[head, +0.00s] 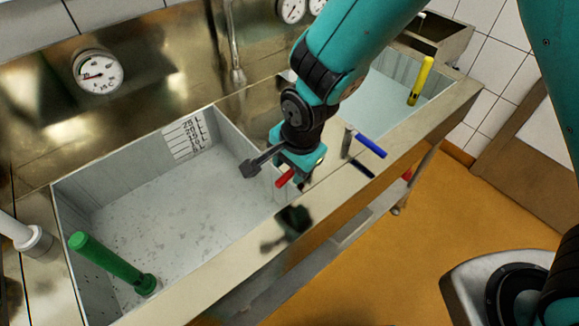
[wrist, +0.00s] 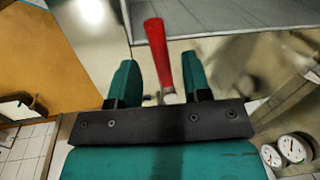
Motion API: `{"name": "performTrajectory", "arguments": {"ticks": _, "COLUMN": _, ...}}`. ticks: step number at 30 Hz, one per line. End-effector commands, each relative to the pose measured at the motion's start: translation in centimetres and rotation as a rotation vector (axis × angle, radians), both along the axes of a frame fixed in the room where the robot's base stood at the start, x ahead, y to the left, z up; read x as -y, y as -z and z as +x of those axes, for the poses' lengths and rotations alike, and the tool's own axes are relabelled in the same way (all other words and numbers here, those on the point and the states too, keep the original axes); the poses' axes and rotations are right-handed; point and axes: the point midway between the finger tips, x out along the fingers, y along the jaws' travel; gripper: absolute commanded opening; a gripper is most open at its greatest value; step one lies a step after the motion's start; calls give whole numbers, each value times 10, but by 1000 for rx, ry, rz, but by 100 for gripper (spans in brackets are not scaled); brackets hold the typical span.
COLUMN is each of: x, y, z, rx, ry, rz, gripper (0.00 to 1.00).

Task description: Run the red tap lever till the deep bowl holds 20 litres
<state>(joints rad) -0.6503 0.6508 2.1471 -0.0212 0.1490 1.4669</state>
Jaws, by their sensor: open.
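The red tap lever (head: 285,178) sits on the ledge between two basins, partly covered by my gripper. In the wrist view the red lever (wrist: 157,50) stands between my two teal fingers. My gripper (wrist: 162,77) is open around it, with a gap visible on both sides. In the head view my gripper (head: 297,160) is low over the ledge. A grey spout (head: 262,160) points over the left basin (head: 80,215), which has a marked scale plate (head: 184,134) on its back wall. Its surface looks pale and speckled; I cannot read the level.
A blue lever (head: 370,146) stands right of the red one. The right basin (head: 442,112) holds pale bluish liquid and a yellow-handled item (head: 421,80). A green handle (head: 105,260) stands at the left basin's front left. A round gauge (head: 98,72) is on the back panel.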

Motion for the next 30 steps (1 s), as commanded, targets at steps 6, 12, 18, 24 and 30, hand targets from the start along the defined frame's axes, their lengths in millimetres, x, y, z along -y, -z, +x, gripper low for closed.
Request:
{"name": "performTrajectory", "arguments": {"ticks": 6, "x": -3, "y": 18, "z": 3, "rx": 0, "ry": 0, "rz": 0, "gripper": 44}}
{"name": "performTrajectory", "arguments": {"ticks": 12, "x": -3, "y": 20, "z": 3, "rx": 1, "ry": 0, "rz": 1, "gripper": 44}}
{"name": "performTrajectory", "arguments": {"ticks": 18, "x": -3, "y": 20, "z": 3, "rx": 1, "ry": 0, "rz": 1, "gripper": 21}}
{"name": "performTrajectory", "arguments": {"ticks": 24, "x": -3, "y": 20, "z": 3, "rx": 1, "ry": 0, "rz": 1, "gripper": 0}}
{"name": "performTrajectory", "arguments": {"ticks": 30, "x": -7, "y": 20, "z": 1, "rx": 0, "ry": -23, "rz": 1, "gripper": 0}}
